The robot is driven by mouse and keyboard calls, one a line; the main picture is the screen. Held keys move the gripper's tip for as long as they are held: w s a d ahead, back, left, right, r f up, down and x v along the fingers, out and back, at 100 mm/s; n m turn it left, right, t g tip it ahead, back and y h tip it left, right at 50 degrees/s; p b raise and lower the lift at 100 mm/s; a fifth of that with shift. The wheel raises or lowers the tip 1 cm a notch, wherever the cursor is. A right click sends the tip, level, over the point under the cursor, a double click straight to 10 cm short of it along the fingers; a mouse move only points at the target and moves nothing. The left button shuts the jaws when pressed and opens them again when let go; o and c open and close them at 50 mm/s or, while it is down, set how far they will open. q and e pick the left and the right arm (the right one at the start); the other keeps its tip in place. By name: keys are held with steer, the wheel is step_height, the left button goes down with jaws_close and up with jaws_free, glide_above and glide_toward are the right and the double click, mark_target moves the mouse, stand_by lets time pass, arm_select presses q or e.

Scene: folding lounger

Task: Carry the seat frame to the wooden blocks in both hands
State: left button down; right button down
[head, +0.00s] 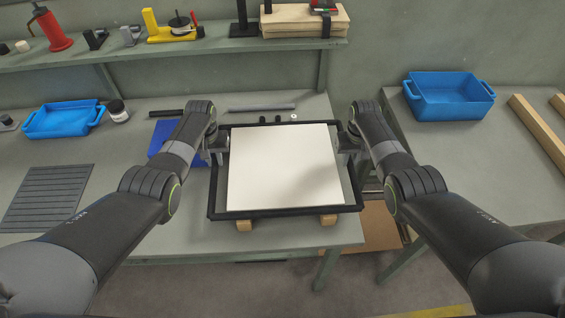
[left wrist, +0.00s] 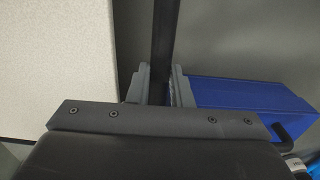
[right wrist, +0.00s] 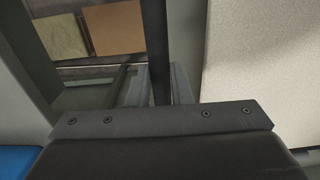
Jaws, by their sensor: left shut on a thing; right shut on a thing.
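The seat frame (head: 290,211) is a black rectangular frame in the middle of the head view. My left gripper (head: 217,150) is shut on its left side bar, which also shows between the fingers in the left wrist view (left wrist: 165,40). My right gripper (head: 347,146) is shut on its right side bar, seen in the right wrist view (right wrist: 155,40). Two wooden blocks, a left one (head: 243,225) and a right one (head: 328,220), show just past the frame's near bar. Whether the frame touches them I cannot tell.
A white panel (head: 283,165) lies inside the frame's outline, with gaps at the sides. A blue box (head: 166,140) is close by my left gripper. Small dark parts (head: 275,119) and a grey rod (head: 262,107) lie behind the frame. A blue bin (head: 448,98) stands on the right table.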

arm_select(q)
steer(key=shift+w+r, duration=0.1)
steer(key=shift+r, duration=0.05)
arm_select(e)
steer(key=shift+w+r, duration=0.1)
steer(key=shift+r, duration=0.05)
stand_by(0.4)
